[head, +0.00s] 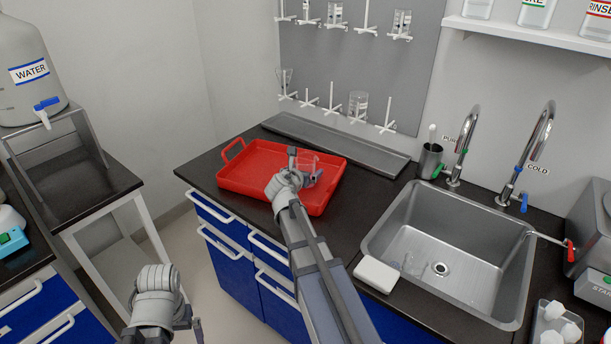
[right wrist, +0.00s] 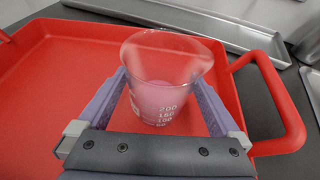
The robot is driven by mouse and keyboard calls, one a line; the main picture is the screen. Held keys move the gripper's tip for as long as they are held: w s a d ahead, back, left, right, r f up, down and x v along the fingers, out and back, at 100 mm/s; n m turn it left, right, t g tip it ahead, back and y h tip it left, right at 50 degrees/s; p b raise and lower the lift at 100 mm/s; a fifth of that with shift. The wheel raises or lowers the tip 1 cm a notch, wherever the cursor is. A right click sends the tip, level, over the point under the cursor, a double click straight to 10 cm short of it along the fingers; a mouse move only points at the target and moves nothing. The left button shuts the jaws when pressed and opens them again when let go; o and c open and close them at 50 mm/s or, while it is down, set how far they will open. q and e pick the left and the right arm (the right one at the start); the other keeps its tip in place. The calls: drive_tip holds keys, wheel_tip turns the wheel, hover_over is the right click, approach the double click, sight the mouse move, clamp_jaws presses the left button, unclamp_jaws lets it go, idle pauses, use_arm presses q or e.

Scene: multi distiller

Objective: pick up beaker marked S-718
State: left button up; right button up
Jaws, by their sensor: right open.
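A clear glass beaker (right wrist: 166,88) with white volume marks stands upright in the red tray (head: 258,171). It also shows in the head view (head: 311,163), partly hidden by my gripper. No S-718 label is readable on it. My right gripper (right wrist: 163,82) is open, with one finger on each side of the beaker. A gap seems to show beside the fingers, but I cannot tell whether either touches the glass. My left gripper (head: 192,326) is low at the bottom left of the head view, away from the tray, and its jaws are not clear.
A metal sink (head: 455,250) lies right of the tray, with a glass vessel (head: 413,264) inside and a white block (head: 376,275) at its edge. A drying rack (head: 360,65) with glassware hangs behind. A water tank (head: 28,75) stands at left. The tray's raised rim surrounds the beaker.

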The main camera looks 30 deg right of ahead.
drive_tip(key=shift+c, duration=0.2)
drive_tip(key=c, duration=1.3)
drive_tip(key=shift+o, duration=0.2)
drive_tip(key=shift+r, duration=0.25)
wheel_tip(320, 180, up, 10)
drive_tip(key=p, duration=1)
drive_tip(key=shift+f, duration=0.25)
